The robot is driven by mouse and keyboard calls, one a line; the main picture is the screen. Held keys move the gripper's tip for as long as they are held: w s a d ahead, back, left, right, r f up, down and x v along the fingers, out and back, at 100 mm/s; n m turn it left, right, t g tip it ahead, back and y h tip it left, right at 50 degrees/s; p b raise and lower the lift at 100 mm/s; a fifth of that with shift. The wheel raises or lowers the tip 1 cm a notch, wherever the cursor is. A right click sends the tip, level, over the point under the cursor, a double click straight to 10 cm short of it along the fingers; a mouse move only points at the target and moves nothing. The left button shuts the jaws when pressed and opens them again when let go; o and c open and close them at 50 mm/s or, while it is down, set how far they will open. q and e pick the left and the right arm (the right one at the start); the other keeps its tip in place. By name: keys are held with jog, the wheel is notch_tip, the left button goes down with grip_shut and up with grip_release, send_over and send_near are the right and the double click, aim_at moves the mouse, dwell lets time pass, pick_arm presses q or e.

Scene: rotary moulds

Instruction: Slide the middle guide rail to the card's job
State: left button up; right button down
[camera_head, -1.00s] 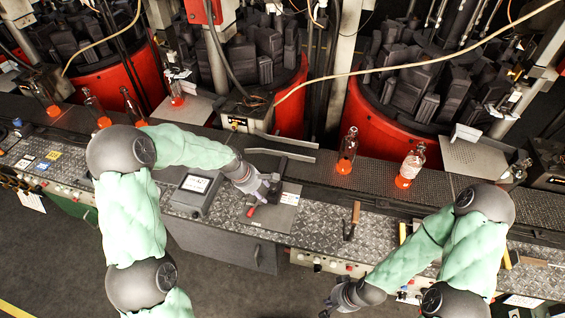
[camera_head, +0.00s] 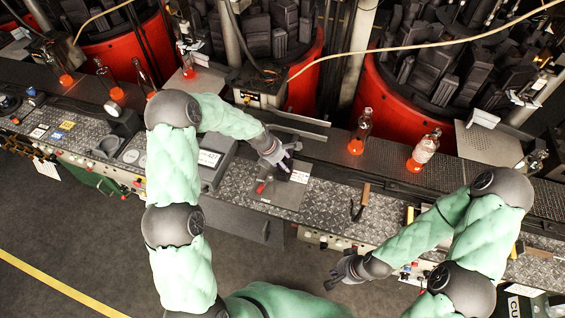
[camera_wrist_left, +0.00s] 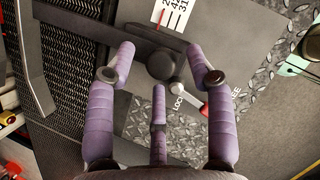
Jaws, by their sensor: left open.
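The guide-rail station is a dark plate (camera_head: 284,197) on the bench, with a lever whose handle (camera_head: 261,187) is red. In the left wrist view, a grey rail (camera_wrist_left: 38,65) stands at the left and a dark bar runs to a round knob (camera_wrist_left: 160,63). The red-ended lever (camera_wrist_left: 190,94) lies beside "LOCK" and "FREE" lettering. A white number label (camera_wrist_left: 173,12) is at the top. My left gripper (camera_head: 286,160) is open above the plate; its fingers (camera_wrist_left: 163,62) straddle the knob in the picture, and contact cannot be told. My right gripper (camera_head: 332,280) hangs before the bench, its jaws unclear.
A hammer (camera_head: 362,200) lies to the right. Glass bottles with orange glow (camera_head: 360,132) (camera_head: 424,152) stand on the conveyor behind. Red mould machines (camera_head: 395,100) are at the back.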

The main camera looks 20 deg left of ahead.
pick_arm(q)
jog(key=shift+w+d+f, duration=0.1)
jog(key=shift+w+f, duration=0.05)
jog(key=shift+f, duration=0.3)
grip_shut()
jog(key=shift+s+p, duration=0.4)
jog(key=shift+s, duration=0.9)
grip_release()
jog(key=shift+w, duration=0.1)
jog(key=shift+d, duration=0.2)
jog(key=shift+a+r, duration=0.1)
jog(key=shift+a, duration=0.1)
